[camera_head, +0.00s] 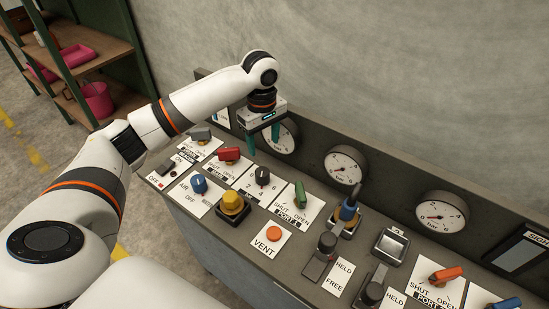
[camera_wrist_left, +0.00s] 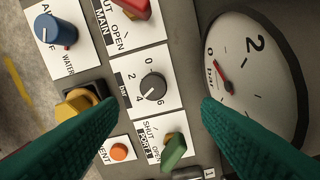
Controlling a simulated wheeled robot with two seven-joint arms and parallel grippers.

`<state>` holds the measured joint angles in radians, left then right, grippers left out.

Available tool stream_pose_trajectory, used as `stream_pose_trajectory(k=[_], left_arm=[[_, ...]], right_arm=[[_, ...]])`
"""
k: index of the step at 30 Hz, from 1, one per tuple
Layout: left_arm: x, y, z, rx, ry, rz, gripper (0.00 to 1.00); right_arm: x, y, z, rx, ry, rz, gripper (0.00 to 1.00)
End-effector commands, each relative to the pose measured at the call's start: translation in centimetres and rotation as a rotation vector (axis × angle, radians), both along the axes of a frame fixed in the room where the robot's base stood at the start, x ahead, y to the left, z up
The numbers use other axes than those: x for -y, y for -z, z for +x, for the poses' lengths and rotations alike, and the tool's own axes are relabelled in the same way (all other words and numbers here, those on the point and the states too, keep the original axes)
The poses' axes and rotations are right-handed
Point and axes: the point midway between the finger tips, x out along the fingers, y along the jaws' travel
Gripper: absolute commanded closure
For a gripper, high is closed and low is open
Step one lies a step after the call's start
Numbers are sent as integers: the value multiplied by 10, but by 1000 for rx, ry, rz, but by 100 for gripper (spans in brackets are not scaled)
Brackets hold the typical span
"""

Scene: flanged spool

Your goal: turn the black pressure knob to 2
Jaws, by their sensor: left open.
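The black pressure knob (camera_head: 262,176) sits on a white plate marked 0, 2, 4 and 6 in the middle of the panel. It also shows in the left wrist view (camera_wrist_left: 153,88), uncovered; I cannot tell for certain which number it points to. My left gripper (camera_head: 263,139) is open and empty, with its two green fingers pointing down above the back of the panel, apart from the knob. In the left wrist view the knob appears between and beyond the open fingers (camera_wrist_left: 160,106). My right gripper is not in view.
Close around the knob are a red handle (camera_head: 229,155), a green handle (camera_head: 300,194), a blue knob (camera_head: 199,184), a yellow knob (camera_head: 232,201) and an orange button (camera_head: 273,234). Gauges (camera_head: 346,167) stand along the back panel. More levers are at the right.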

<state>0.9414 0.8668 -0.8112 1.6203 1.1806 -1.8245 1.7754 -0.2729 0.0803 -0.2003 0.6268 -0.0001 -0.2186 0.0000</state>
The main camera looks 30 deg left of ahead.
Motion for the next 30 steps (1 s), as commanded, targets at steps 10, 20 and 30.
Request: stream_pose_trajectory(k=[10,20,30], left_arm=[[-2,46,-1,-4,-9,1,41],[-1,104,-2,-1,-7,1,41],[-1,118,-1,3,-5,1,41]], right_arm=[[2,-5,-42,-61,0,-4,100],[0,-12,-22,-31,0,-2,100],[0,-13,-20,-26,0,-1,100]])
